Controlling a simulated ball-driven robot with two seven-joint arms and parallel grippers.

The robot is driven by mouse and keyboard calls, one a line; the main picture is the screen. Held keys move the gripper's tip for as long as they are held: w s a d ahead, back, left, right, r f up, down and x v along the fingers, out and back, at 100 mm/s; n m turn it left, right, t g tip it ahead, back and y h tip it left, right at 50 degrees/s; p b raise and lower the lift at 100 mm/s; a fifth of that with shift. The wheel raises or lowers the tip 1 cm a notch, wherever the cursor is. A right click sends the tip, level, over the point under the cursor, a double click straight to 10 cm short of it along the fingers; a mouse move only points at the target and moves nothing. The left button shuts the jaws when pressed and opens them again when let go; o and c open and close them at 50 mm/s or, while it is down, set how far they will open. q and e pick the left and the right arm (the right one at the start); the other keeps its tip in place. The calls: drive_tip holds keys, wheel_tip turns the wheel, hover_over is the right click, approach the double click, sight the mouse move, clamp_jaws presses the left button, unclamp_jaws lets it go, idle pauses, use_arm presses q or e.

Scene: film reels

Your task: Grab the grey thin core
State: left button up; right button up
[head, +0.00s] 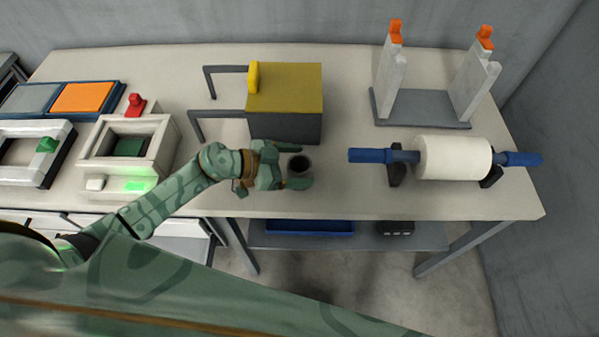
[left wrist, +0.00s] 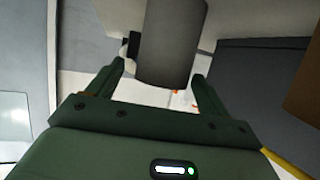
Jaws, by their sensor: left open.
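The grey thin core (head: 299,163) is a small dark upright cylinder near the front edge of the table, seen from above with its round top open. My left gripper (head: 296,166) is open around it, one finger on the far side and one on the near side. In the left wrist view the grey core (left wrist: 169,45) stands between the two spread fingers of the left gripper (left wrist: 158,72). I cannot tell whether either finger touches it. My right gripper is not in view.
A yellow-topped grey box (head: 285,90) stands just behind the core. A white roll (head: 452,157) on a blue shaft lies to the right, before a stand with orange tips (head: 425,108). A white box-shaped device (head: 165,150) is left.

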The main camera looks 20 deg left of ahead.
sight(309, 164)
use_arm(q)
drive_tip(key=x, duration=0.3)
drive_tip(key=shift+w+f+b, duration=0.1)
drive_tip(key=shift+b, duration=0.2)
drive_tip(key=c, duration=1.1)
drive_tip(key=shift+o, duration=0.2)
